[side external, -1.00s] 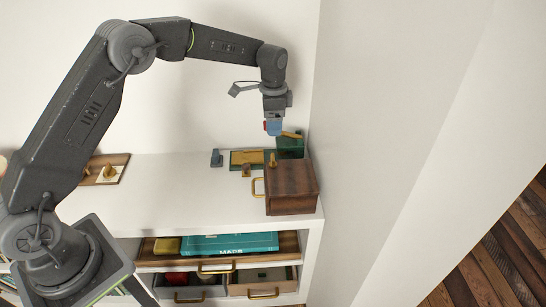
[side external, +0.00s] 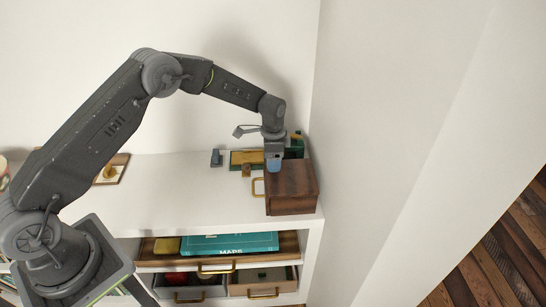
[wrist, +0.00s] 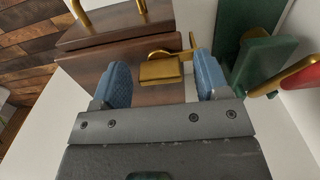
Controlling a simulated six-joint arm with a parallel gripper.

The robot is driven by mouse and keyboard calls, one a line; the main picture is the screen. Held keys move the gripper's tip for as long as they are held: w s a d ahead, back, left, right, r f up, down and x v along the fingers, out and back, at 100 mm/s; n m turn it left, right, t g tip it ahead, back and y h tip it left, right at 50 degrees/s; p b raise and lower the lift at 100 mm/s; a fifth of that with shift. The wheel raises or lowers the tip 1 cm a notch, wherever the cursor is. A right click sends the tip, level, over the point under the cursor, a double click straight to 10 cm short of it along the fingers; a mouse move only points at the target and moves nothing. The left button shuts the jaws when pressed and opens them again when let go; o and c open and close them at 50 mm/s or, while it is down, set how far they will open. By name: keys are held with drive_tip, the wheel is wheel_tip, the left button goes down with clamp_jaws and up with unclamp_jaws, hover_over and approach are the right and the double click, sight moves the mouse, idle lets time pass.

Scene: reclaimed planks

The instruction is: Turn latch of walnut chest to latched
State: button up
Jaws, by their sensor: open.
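The walnut chest (side external: 295,192) stands at the right end of the white shelf top; its brown wood also fills the upper middle of the wrist view (wrist: 105,60). Its brass latch (wrist: 160,70) shows in the wrist view between my two blue fingertips. In the side view my gripper (side external: 273,166) is low over the chest's back left part and hides the latch. In the wrist view my gripper (wrist: 163,78) is open, with one finger on each side of the latch. I see gaps there and cannot tell any contact.
A green box (wrist: 265,62) with brass and red parts stands close beside the chest. Open drawers (side external: 225,245) with a teal MAPS book sit below. The shelf top's middle is clear.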

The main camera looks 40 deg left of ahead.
drive_tip(key=shift+c, duration=0.2)
drive_tip(key=c, duration=0.9)
drive_tip(key=shift+n, duration=0.3)
drive_tip(key=n, duration=0.3)
drive_tip(key=shift+n, duration=0.3)
drive_tip(key=n, duration=0.4)
drive_tip(key=shift+n, duration=0.3)
drive_tip(key=n, duration=0.4)
drive_tip(key=shift+n, duration=2.5)
